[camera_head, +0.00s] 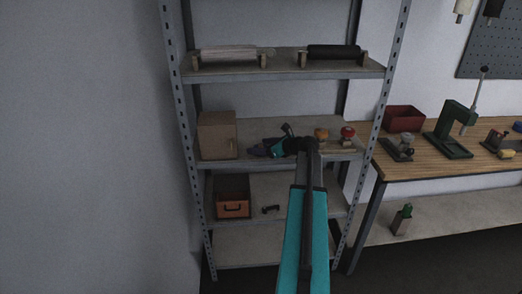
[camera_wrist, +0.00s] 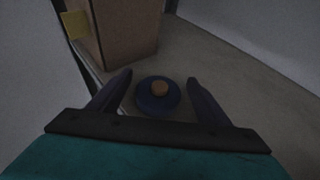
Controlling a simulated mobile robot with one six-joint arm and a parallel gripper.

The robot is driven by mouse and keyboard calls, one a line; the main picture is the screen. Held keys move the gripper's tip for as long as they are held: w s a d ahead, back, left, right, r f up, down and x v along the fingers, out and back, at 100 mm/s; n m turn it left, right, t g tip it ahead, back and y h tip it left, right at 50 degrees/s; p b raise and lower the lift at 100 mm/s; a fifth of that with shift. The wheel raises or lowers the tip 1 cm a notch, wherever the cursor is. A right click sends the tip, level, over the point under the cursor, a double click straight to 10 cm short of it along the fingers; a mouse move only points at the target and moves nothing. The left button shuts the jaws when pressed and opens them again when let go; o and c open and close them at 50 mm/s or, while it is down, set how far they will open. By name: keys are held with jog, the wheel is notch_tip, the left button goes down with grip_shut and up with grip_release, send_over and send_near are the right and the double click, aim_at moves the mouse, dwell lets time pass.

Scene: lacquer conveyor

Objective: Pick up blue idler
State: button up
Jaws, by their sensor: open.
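The blue idler (camera_wrist: 151,101) is a dark blue round piece with a tan centre. In the wrist view it rests on the shelf board between the two fingers of my gripper (camera_wrist: 158,85). The fingers are open, one on each side of it, with a visible gap on both sides. I cannot tell how high the fingertips are above the board. In the head view my gripper (camera_head: 263,149) is at the middle shelf, to the right of the cardboard box. The idler is hard to make out there beside my gripper.
A cardboard box (camera_head: 217,135) stands left of my gripper, and it is close in the wrist view (camera_wrist: 118,30). An orange-topped piece (camera_head: 321,134) and a red-topped piece (camera_head: 347,133) stand to the right. Rollers lie on the shelf above (camera_head: 280,70). An orange bin (camera_head: 233,205) sits below.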

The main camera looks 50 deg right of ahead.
dwell(0.3)
jog(key=c, duration=1.1)
jog(key=shift+r, duration=0.2)
jog(key=shift+r+b, duration=0.5)
jog(key=shift+r, duration=0.7)
jog(key=s+b, duration=0.1)
jog(key=s, duration=0.4)
jog(key=s+r+b, duration=0.1)
jog(key=s, duration=0.4)
jog(key=s+a+r+b, duration=0.1)
jog(key=s, duration=0.5)
jog(key=shift+r, duration=0.15)
